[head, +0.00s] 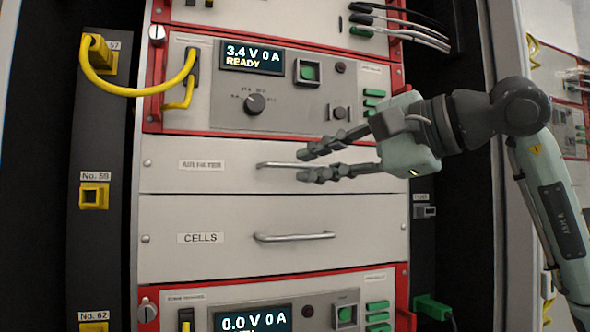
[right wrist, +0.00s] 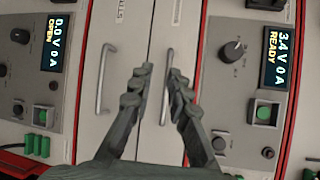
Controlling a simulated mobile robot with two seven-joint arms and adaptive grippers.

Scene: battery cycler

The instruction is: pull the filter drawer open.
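The filter drawer (head: 225,183) is a pale grey panel labelled "AIR FILTER", flush with the rack. Its bar handle (head: 272,165) is horizontal; its right part is by my right fingertips. My right gripper (head: 304,164) comes in from the right, one finger above the handle line and one below. The fingers are apart. In the right wrist view, which is turned on its side, the handle (right wrist: 164,95) shows between the two fingers of my right gripper (right wrist: 160,71), with no clear contact. My left gripper is not in view.
Just below is the "CELLS" drawer (head: 190,260) with a similar handle (head: 293,237). Above is a red-framed cycler unit (head: 285,113) reading 3.4 V, READY. Another unit (head: 254,320) sits below. A yellow cable (head: 125,92) loops at the upper left.

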